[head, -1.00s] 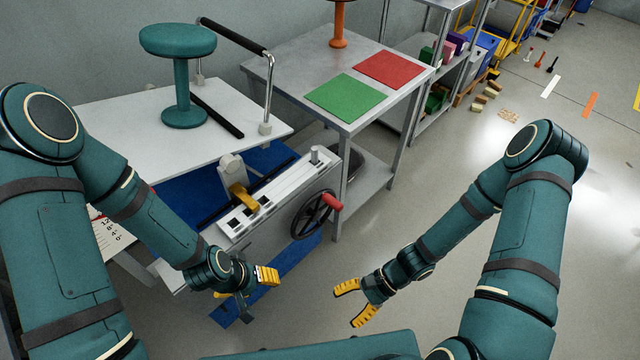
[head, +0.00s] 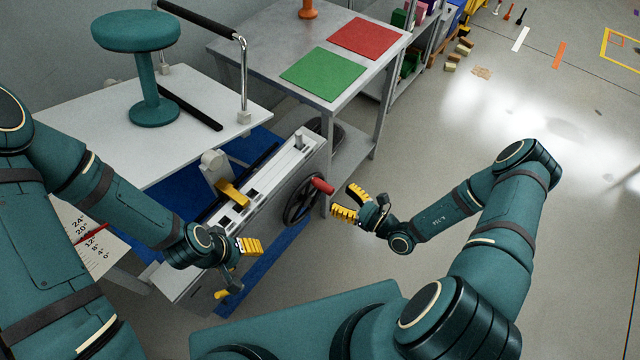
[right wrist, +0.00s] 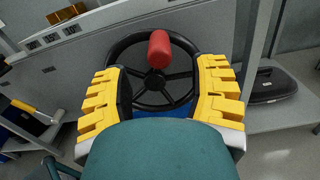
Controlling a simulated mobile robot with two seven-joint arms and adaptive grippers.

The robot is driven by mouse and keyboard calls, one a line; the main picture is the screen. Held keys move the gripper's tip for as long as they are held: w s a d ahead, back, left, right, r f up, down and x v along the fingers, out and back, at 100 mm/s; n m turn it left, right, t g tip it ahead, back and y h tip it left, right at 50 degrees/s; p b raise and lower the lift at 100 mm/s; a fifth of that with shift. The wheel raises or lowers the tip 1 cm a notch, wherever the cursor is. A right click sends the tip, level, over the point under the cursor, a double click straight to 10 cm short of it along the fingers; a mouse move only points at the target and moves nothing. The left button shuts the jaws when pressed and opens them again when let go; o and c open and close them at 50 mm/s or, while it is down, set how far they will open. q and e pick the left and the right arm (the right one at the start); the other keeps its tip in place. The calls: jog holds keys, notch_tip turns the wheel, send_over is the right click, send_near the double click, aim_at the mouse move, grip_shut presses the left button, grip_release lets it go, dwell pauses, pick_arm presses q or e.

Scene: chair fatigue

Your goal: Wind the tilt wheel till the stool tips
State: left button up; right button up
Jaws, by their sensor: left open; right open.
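The teal stool (head: 140,62) stands upright on a white tilt board (head: 90,125) in the head view. The black tilt wheel (head: 298,203) with its red handle (head: 322,186) is on the right end of the grey machine body. My right gripper (head: 346,203) is open just right of the wheel. In the right wrist view the red handle (right wrist: 159,48) and wheel (right wrist: 180,95) show between and beyond the open yellow fingers, and nothing is held. My left gripper (head: 240,270) is open and empty in front of the machine.
A grey table (head: 245,45) with a green mat (head: 322,75) and a red mat (head: 367,38) stands behind. An angle scale (head: 95,240) is at left. Open floor lies to the right.

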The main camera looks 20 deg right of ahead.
aim_at(321, 185)
jog(key=x, duration=0.8)
jog(key=shift+b, duration=0.4)
grip_shut()
